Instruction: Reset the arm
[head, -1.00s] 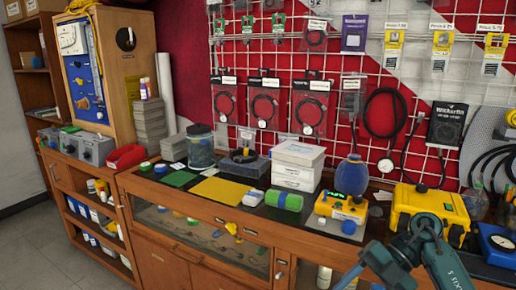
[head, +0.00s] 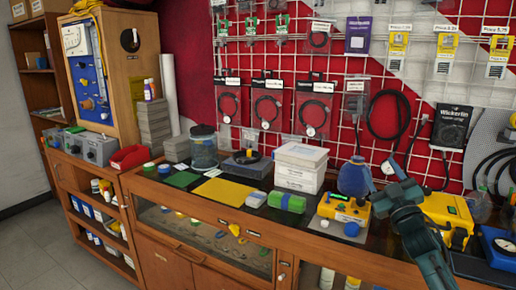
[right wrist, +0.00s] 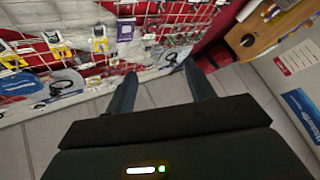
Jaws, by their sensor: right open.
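My right arm (head: 430,250) rises from the bottom right of the head view, teal and dark, in front of the counter. Its upper end is beside the yellow case and below the hanging hoses. My left gripper and arm are in neither view.
The counter holds a yellow case (head: 448,215), a yellow tester (head: 344,207), a blue round container (head: 354,178), white boxes (head: 300,166) and a green roll (head: 287,202). A grid wall with hanging packages stands behind. Floor at the left (head: 35,250) is clear.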

